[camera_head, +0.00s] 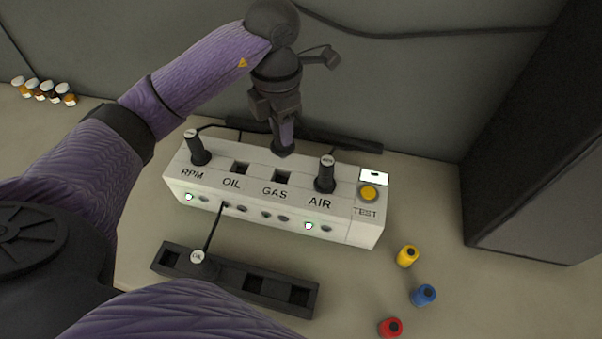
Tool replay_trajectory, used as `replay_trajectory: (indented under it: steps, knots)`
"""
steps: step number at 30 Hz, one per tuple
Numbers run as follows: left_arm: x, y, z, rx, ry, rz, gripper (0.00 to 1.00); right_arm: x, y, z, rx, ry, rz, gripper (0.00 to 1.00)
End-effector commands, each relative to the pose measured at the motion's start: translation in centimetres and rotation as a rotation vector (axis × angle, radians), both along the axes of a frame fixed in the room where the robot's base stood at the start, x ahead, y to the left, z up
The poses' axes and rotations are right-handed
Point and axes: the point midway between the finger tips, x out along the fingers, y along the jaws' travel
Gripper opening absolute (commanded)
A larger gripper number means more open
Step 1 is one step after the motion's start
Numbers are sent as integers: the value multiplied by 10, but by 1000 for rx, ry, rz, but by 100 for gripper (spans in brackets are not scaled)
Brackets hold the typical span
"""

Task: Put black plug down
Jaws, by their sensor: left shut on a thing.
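My left gripper (284,140) points down behind the white box (232,192), near its back edge above the GAS label. It is shut on a dark thing, seemingly a black plug (284,150), mostly hidden by the fingers. Black plugs stand upright in the RPM slot (199,153) and the AIR slot (325,178). The OIL slot (240,168) and GAS slot (281,177) are empty. A black plug marked OIL (204,266) sits in the black rack (231,274) in front, with a cable to the box. My right gripper is not in view.
A yellow TEST button (368,193) is at the box's right end. Yellow (407,256), blue (423,295) and red (390,327) cylinders stand at right. Several small bottles (45,91) stand far left. A dark cabinet (535,150) bounds the right; a black bar (345,143) lies behind the box.

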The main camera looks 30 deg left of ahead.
Motion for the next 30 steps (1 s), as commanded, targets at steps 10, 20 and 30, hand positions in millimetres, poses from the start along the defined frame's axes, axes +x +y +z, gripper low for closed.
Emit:
replay_trajectory:
  steps: [10, 20, 30]
  knots:
    - [-1, 0, -67, 1, 5, 1, 0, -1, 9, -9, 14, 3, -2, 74]
    - [0, 1, -82, 1, 0, 0, 0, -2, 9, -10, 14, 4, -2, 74]
    - [0, 1, -87, 1, 0, 0, 66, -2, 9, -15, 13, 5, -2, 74]
